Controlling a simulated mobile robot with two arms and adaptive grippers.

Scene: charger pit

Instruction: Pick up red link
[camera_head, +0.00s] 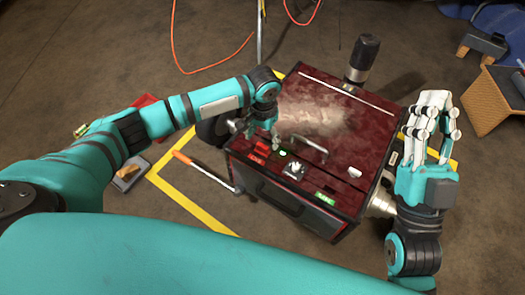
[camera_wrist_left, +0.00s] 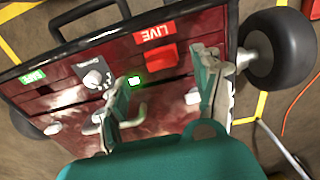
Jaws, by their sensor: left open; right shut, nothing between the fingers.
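The red link (camera_head: 256,157) is a small red block at the near left corner of the dark red box's top. In the left wrist view the red link (camera_wrist_left: 162,56) sits just under a red "LIVE" label (camera_wrist_left: 155,34). My left gripper (camera_head: 262,138) is above that corner, pointing down, open and empty. In the left wrist view its two fingers (camera_wrist_left: 170,75) stand apart, one to each side of the link and short of it. My right gripper (camera_head: 432,125) is shut and empty, pointing up beside the box's right side.
The dark red wheeled box (camera_head: 340,135) has a metal handle (camera_head: 310,148), a selector knob (camera_head: 293,170), a lit green light (camera_wrist_left: 134,82) and a green "SAFE" label (camera_head: 325,199). An orange-handled lever (camera_head: 205,172) lies left of it. A woven crate (camera_head: 495,100) stands far right.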

